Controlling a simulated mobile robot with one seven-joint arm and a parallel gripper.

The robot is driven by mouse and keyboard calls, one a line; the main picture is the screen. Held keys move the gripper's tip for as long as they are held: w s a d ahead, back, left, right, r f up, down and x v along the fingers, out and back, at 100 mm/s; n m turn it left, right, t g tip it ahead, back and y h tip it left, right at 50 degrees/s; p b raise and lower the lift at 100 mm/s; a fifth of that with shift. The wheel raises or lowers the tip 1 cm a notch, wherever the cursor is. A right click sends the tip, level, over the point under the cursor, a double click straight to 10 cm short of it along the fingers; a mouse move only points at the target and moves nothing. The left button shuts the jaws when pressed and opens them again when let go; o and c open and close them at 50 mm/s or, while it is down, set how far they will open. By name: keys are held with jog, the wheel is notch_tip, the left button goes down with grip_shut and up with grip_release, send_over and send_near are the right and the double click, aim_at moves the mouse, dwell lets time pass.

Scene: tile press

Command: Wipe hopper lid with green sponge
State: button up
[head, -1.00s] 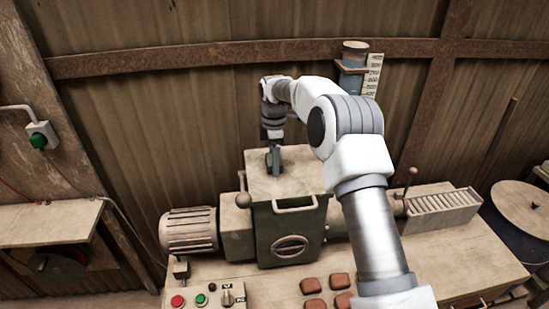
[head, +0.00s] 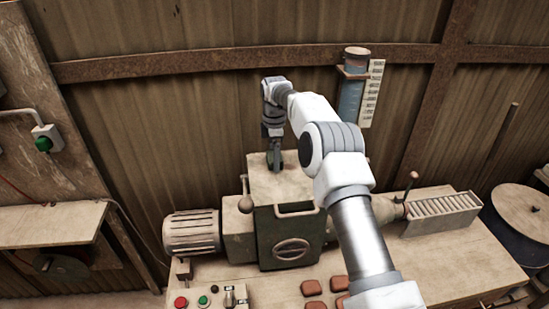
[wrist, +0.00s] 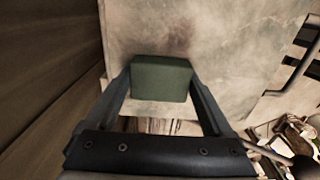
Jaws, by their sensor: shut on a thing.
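My gripper (wrist: 161,84) is shut on the green sponge (wrist: 162,77), a dark green block between its two fingers in the wrist view. In the head view my gripper (head: 275,161) points down at the back part of the hopper lid (head: 290,187), and the sponge is too small there to make out clearly. The lid is a flat, dusty beige top on the dark green hopper (head: 288,240). It also shows in the wrist view (wrist: 235,50), with a dark smudge just beyond the sponge. I cannot tell whether the sponge touches the lid.
A front handle (head: 295,211) runs along the hopper's front edge. A ball-topped lever (head: 245,204) stands left of it. A motor (head: 191,233), a control box (head: 210,298) and several red-brown tiles (head: 313,287) are on the bench. A plank wall is close behind.

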jog(key=shift+r, duration=2.75)
jog(key=shift+r, duration=1.5)
